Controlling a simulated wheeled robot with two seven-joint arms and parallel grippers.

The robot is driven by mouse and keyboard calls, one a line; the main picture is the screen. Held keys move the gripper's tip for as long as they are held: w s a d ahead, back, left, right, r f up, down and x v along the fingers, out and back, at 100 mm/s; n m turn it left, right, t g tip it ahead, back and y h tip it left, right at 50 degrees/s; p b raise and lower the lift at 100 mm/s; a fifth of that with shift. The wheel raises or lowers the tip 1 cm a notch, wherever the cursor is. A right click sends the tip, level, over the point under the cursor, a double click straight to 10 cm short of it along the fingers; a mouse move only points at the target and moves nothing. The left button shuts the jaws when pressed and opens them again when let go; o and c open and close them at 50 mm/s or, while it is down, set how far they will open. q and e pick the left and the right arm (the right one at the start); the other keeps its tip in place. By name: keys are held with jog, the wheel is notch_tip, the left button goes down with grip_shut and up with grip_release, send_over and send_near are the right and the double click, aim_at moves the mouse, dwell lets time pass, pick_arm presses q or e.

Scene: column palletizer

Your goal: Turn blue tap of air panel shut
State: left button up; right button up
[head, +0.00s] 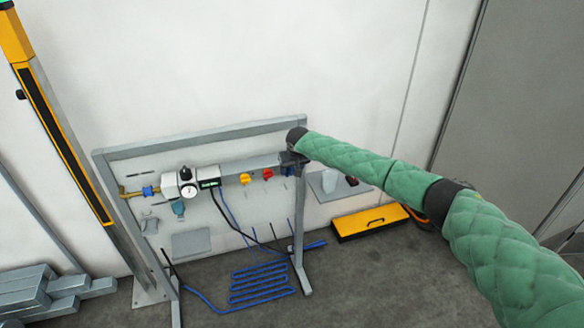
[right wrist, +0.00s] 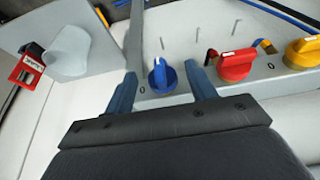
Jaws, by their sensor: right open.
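The air panel (head: 215,172) is a grey frame with a rail of fittings, against the wall. Its blue tap (right wrist: 162,76) shows in the right wrist view, and my gripper covers it in the head view. My right gripper (right wrist: 161,70) is open, with one finger on each side of the blue tap. I cannot tell whether either finger touches it. In the head view my right gripper (head: 291,160) is at the right end of the rail. My left gripper is not in view.
A red tap (right wrist: 235,65) and a yellow tap (right wrist: 302,52) sit beside the blue one on the rail. A gauge (head: 189,190) is further left. A yellow box (head: 370,222) and a coiled blue hose (head: 262,284) are low by the panel.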

jog(key=shift+w+f, duration=0.1)
jog(key=shift+f, duration=0.05)
jog(key=c, duration=1)
